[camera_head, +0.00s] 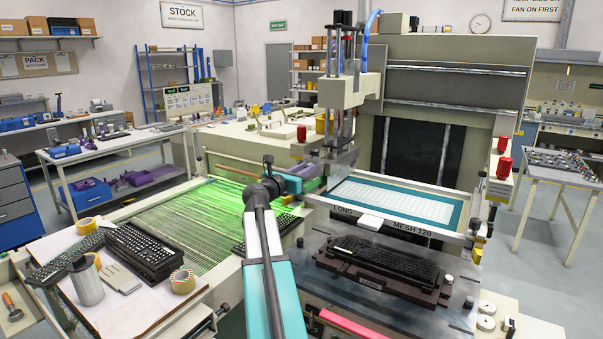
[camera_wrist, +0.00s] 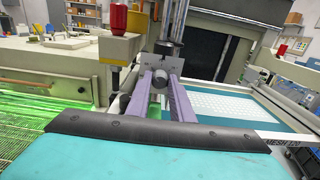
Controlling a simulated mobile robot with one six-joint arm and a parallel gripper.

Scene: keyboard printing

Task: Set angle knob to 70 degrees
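A small grey round knob (camera_wrist: 159,76) sits on a metal plate (camera_wrist: 168,66) at the lower end of the press's print head. I take it for the angle knob; no degree marks or pointer are readable. My gripper (camera_wrist: 160,82) reaches toward this plate with its two purple fingers apart, one on each side of the knob. Whether the fingers touch the knob is not clear. In the head view my gripper (camera_head: 318,168) is beside the print head (camera_head: 341,158), left of the screen, and the knob itself cannot be made out.
The teal-framed screen (camera_head: 405,200) lies right of my gripper. Red-capped posts (camera_head: 504,167) stand at the press corners. A dark keyboard (camera_head: 377,260) rests on the platen in front. Green-lit conveyor (camera_head: 190,220) is at left, beside a bench with keyboards and tape rolls.

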